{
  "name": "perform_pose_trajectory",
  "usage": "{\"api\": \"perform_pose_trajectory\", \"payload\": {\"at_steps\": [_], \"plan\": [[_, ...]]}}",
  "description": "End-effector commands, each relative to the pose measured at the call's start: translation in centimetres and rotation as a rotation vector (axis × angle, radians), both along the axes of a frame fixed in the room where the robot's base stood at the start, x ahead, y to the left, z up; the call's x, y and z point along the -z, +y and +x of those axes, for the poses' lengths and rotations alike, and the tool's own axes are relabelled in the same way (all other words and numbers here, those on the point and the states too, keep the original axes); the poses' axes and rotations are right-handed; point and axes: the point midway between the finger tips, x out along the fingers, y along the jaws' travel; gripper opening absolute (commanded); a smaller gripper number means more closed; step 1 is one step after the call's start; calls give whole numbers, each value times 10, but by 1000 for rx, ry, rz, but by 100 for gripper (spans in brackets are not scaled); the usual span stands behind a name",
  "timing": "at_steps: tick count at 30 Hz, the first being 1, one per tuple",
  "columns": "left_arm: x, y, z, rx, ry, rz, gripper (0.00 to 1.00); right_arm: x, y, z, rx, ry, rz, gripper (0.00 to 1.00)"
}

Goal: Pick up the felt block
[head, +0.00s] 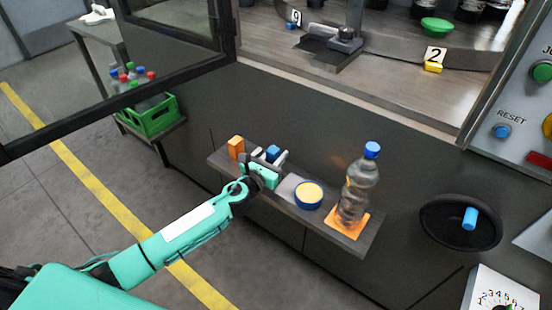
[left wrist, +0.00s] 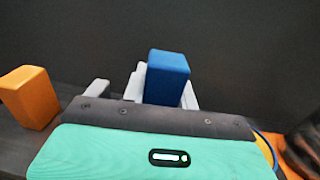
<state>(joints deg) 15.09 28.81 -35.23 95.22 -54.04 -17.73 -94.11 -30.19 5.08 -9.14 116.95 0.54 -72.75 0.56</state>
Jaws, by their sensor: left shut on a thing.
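A blue block (head: 273,152), which I take to be the felt block, stands upright at the shelf, between the fingers of my left gripper (head: 270,157). In the left wrist view the blue block (left wrist: 167,77) rises above the dark gripper body, with pale grey finger parts close around it. My left gripper is shut on it. The block's lower part is hidden by the gripper, so I cannot tell whether it touches the shelf. My right gripper is not in view.
An orange block (head: 236,147) stands left of the gripper on the narrow shelf (head: 357,243). Right of the gripper are a round blue-rimmed, yellow-topped thing (head: 308,195) and a clear bottle (head: 357,187) on an orange pad. A green crate (head: 154,118) stands farther left.

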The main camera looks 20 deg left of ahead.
Motion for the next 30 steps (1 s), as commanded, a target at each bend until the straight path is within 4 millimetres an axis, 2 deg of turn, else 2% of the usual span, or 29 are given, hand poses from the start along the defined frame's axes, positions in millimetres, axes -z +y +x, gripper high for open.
{"api": "perform_pose_trajectory", "payload": {"at_steps": [1,6,12,18,24,30], "plan": [[-20,1,1,1,-5,3,6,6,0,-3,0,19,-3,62],[-60,1,1,1,-5,3,6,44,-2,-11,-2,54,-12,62],[-100,0,1,1,-4,1,6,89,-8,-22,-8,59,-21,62],[-136,1,1,0,-4,0,6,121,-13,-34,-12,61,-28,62],[-160,0,0,0,-2,0,6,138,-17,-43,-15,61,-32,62],[-167,0,0,-1,0,0,6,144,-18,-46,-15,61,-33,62]]}}
